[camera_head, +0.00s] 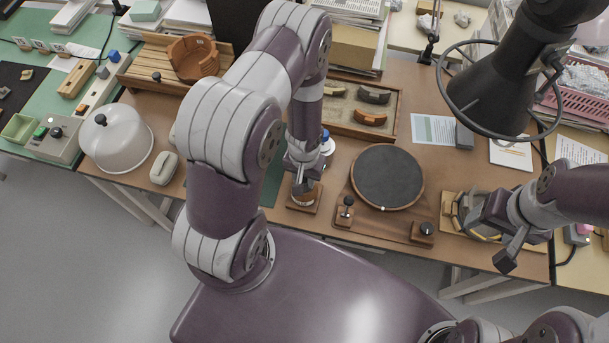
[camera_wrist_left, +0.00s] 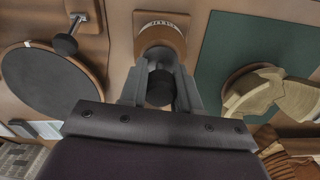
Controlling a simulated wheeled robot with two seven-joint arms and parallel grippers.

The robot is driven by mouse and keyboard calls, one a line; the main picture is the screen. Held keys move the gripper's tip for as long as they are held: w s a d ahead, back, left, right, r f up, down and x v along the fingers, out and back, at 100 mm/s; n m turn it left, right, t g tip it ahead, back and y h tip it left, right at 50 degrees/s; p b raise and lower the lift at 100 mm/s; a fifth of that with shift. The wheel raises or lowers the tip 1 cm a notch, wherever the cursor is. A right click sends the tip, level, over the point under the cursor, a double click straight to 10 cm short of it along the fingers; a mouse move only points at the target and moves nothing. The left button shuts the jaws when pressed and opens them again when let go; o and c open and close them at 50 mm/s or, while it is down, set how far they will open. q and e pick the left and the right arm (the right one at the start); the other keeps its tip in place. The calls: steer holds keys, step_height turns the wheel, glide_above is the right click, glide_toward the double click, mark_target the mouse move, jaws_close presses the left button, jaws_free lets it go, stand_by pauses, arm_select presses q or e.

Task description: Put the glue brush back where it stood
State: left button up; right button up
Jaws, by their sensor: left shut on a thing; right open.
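The glue brush shows as a dark round handle end (camera_wrist_left: 160,88) between the fingers of my left gripper (camera_wrist_left: 160,98), which is shut on it. In the head view my left gripper (camera_head: 304,184) points down just above a small round pot (camera_head: 303,199) on a wooden base. In the left wrist view the pot (camera_wrist_left: 160,36) has a brown rim and a pale lettered band, straight beyond the brush. The bristles are hidden, so I cannot tell whether they are inside the pot. My right gripper (camera_head: 487,238) is open and apparently empty at the table's front right.
A dark turntable (camera_head: 388,177) stands right of the pot, with small knobbed posts in front. A green mat (camera_wrist_left: 225,45) with pale curved sherds (camera_wrist_left: 265,93) lies on the pot's other side. A sherd tray (camera_head: 345,120) is behind; a black lamp (camera_head: 500,90) overhangs the right.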

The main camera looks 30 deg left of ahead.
arm_select(q)
steer(key=shift+f, duration=0.3)
stand_by(0.4)
steer(key=o, duration=0.9)
steer(key=shift+c, duration=0.2)
step_height(320, 180, up, 13)
steer(key=p, duration=0.6)
steer(key=shift+f, duration=0.15)
